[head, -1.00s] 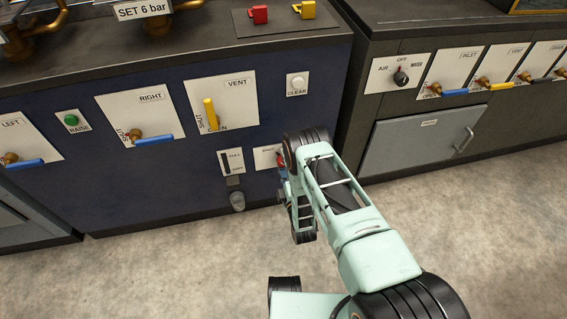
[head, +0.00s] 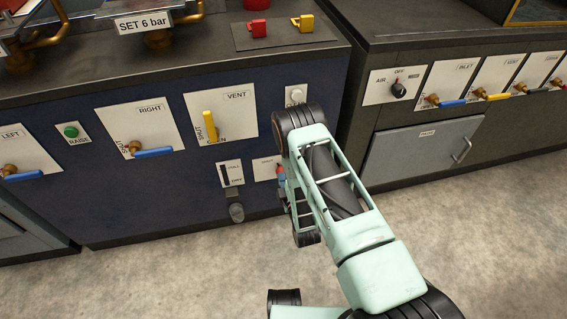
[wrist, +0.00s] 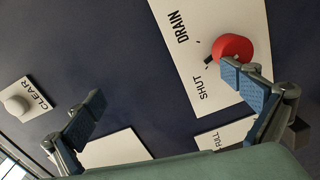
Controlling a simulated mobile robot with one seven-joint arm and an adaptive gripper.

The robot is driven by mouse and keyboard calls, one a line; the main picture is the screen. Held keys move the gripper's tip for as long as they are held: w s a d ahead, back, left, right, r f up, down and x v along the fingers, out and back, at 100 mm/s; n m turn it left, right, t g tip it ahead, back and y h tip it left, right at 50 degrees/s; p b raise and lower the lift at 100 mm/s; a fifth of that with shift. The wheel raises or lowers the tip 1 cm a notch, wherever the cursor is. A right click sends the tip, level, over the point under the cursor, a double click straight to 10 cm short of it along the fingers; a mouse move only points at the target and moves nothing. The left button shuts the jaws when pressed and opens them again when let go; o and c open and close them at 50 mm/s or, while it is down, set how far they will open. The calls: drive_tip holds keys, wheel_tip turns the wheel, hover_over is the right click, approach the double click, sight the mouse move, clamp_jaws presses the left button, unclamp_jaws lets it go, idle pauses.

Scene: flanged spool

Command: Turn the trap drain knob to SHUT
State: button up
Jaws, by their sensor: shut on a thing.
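The trap drain knob (wrist: 232,47) is a round red knob on a white plate (wrist: 183,30) marked DRAIN and SHUT, at upper right in the wrist view. A small dark tip at its lower left lies between the two words. In the head view, the knob (head: 281,171) shows as a bit of red, mostly hidden by my arm. My gripper (wrist: 168,102) has its two blue pads wide apart, with nothing visible between them. The right fingertip overlaps the knob's lower edge in the picture; I cannot tell whether they touch. The left finger is well away from the knob.
A CLEAR button (wrist: 17,105) is at left in the wrist view. The floor in front is clear.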

drive_tip(key=shift+w+r, duration=0.2)
drive_tip(key=shift+r, duration=0.15)
drive_tip(key=shift+c, duration=0.4)
drive_tip(key=shift+s+d, duration=0.15)
drive_tip(key=shift+s, duration=0.3)
drive_tip(key=shift+c, duration=1.3)
drive_tip(key=shift+s, duration=0.3)
drive_tip(key=c, duration=0.6)
drive_tip(key=shift+s+d+f, duration=0.1)
drive_tip(key=shift+s+d, duration=0.05)
drive_tip(key=shift+s, duration=0.15)
drive_tip(key=shift+c, duration=0.3)
drive_tip(key=p+v, duration=0.3)
drive_tip(key=v, duration=0.3)
drive_tip(key=shift+s+f, duration=0.15)
drive_tip(key=shift+f, duration=0.1)
drive_tip(key=p, duration=0.2)
drive_tip(key=shift+s+d+p, duration=0.1)
drive_tip(key=shift+s+p, duration=0.25)
drive_tip(key=shift+s, duration=0.05)
